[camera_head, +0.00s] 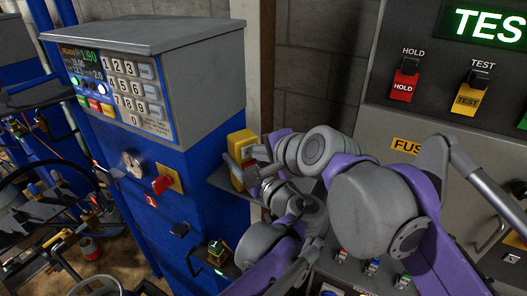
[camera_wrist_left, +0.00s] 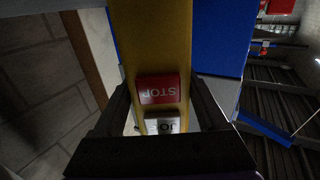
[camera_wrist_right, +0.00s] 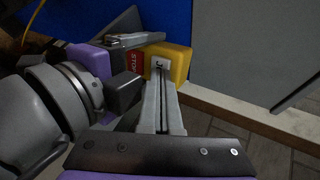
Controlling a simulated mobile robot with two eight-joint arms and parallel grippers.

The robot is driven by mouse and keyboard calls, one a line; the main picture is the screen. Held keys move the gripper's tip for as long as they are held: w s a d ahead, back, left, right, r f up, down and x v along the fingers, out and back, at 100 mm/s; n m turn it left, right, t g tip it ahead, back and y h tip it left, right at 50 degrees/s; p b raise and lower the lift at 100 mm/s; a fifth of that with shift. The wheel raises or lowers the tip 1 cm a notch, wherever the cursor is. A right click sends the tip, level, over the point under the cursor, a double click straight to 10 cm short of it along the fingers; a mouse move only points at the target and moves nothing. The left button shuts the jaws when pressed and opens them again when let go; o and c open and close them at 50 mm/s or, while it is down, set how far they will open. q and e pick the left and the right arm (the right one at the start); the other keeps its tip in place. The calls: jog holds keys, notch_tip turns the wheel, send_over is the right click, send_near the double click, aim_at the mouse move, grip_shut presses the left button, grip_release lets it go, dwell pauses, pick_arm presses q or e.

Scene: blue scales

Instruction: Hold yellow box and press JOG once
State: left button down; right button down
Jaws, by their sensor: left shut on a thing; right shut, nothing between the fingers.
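The yellow box (camera_head: 241,142) is upright beside the blue cabinet, partly hidden by my grippers in the head view. In the left wrist view the yellow box (camera_wrist_left: 146,40) lies between the fingers of my left gripper (camera_wrist_left: 158,90), which is shut on it. Its red STOP button (camera_wrist_left: 158,89) and white JOG button (camera_wrist_left: 163,126) face that camera; JOG is partly hidden. In the right wrist view my right gripper (camera_wrist_right: 161,78) is shut and empty, its tips at the white JOG button (camera_wrist_right: 159,63). I cannot tell if they touch or press it.
The blue cabinet (camera_head: 205,160) with a keypad (camera_head: 130,85) stands left of the box. A grey panel (camera_head: 400,125) with HOLD and TEST switches is at the right. My two arms are close together, and in the right wrist view my left gripper is beside my right fingers.

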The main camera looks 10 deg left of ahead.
jog(key=shift+a, duration=0.1)
jog(key=shift+w+a, duration=0.6)
jog(key=shift+w, duration=0.1)
jog(key=shift+s+d, duration=0.1)
pick_arm(q)
jog(key=shift+s+f, duration=0.1)
pick_arm(e)
jog(key=v, duration=1)
pick_arm(q)
grip_release()
